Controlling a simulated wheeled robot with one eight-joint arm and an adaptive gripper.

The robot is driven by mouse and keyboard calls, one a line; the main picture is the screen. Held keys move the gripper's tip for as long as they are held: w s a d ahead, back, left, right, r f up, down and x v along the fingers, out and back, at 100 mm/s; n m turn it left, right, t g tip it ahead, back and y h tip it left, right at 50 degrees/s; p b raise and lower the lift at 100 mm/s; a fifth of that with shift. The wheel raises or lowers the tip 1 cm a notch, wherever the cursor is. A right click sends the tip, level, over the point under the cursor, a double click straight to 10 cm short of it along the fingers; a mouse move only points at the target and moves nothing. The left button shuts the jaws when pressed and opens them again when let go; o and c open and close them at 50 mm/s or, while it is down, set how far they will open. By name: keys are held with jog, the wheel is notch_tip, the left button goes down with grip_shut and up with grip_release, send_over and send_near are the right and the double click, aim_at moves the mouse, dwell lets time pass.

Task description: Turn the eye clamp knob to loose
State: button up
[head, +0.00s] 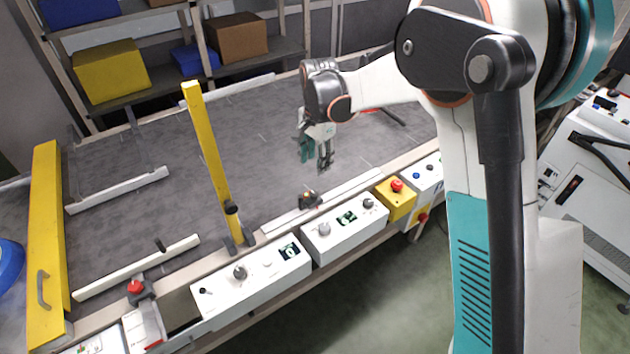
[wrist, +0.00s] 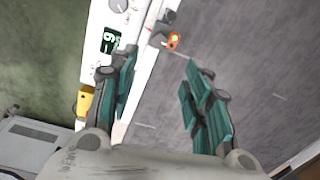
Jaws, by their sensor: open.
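A small dark bracket with an eye sensor (head: 308,200) sits on the near side rail of the conveyor, in the middle of the head view. In the wrist view the eye (wrist: 173,41) shows an orange body with a green light, near the top centre. A dark knob-like part (wrist: 168,17) stands beside it; I cannot tell which way it is set. My gripper (head: 316,158) hangs over the grey belt, beyond and above the eye. Its teal-padded fingers (wrist: 158,72) are open and empty, apart from the eye and its bracket.
White control boxes with dials (head: 323,229) line the near edge, with a red button on a yellow box (head: 397,186) to the right. A yellow post (head: 208,150) stands left of my gripper. The grey belt (head: 270,135) around my gripper is mostly clear.

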aim_at(315, 193)
notch_tip(315, 193, down, 13)
jog(key=b, duration=0.3)
jog(key=shift+w+a+b, duration=0.1)
jog(key=shift+a+b, duration=0.05)
jog(key=shift+b, duration=0.15)
grip_shut()
